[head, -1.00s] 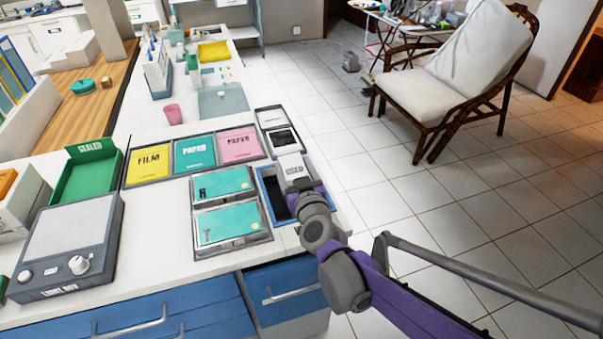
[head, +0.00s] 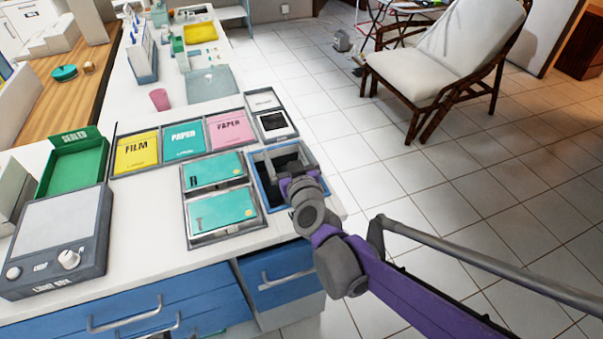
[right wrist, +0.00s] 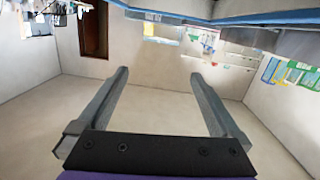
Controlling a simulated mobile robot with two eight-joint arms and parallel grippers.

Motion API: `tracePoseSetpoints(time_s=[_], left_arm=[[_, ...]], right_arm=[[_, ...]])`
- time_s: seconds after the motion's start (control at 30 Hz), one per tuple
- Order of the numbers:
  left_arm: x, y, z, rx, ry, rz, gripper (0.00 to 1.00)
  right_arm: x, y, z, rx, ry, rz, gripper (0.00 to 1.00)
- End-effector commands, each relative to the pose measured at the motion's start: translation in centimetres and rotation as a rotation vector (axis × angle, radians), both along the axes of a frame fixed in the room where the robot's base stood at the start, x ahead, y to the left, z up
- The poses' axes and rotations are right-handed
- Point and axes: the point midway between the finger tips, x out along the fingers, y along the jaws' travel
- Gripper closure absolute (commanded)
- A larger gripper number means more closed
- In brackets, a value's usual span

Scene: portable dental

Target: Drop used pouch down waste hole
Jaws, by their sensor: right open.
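The waste hole (head: 255,188) is a blue-rimmed square opening with a dark inside, near the right edge of the white counter. My right gripper (head: 281,160) is over it, with its grey fingers spread apart. In the right wrist view the two fingers (right wrist: 158,74) are wide open with nothing between them. The used pouch shows in neither view now; the dark inside of the hole is partly covered by my gripper. My left gripper is not in view.
Left of the hole are two teal pouches in grey trays (head: 219,212). Behind stand yellow film (head: 137,153), teal paper (head: 184,142) and pink paper (head: 228,128) packs. A green tray (head: 76,168) and light box (head: 60,240) lie further left. Open floor is right.

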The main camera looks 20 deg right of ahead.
Motion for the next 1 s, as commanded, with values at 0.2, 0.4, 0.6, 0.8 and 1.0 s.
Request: tracePoseSetpoints(time_s=[0.2, 0.4, 0.6, 0.8, 1.0], left_arm=[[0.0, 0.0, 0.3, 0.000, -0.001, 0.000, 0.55], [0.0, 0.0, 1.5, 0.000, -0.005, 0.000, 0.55], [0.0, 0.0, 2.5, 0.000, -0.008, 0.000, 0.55], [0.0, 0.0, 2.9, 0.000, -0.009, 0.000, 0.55], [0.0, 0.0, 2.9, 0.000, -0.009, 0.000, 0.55]], right_arm=[[-5.9, 1.0, -1.6, 0.052, 0.009, 0.031, 0.00], [-9.8, 0.3, 0.1, 0.032, -0.009, 0.018, 0.00], [-12.1, -0.3, 1.4, 0.016, -0.022, 0.006, 0.00], [-13.0, -0.5, 1.8, 0.009, -0.027, 0.001, 0.00], [-13.0, -0.6, 1.8, 0.008, -0.028, -0.001, 0.00]])
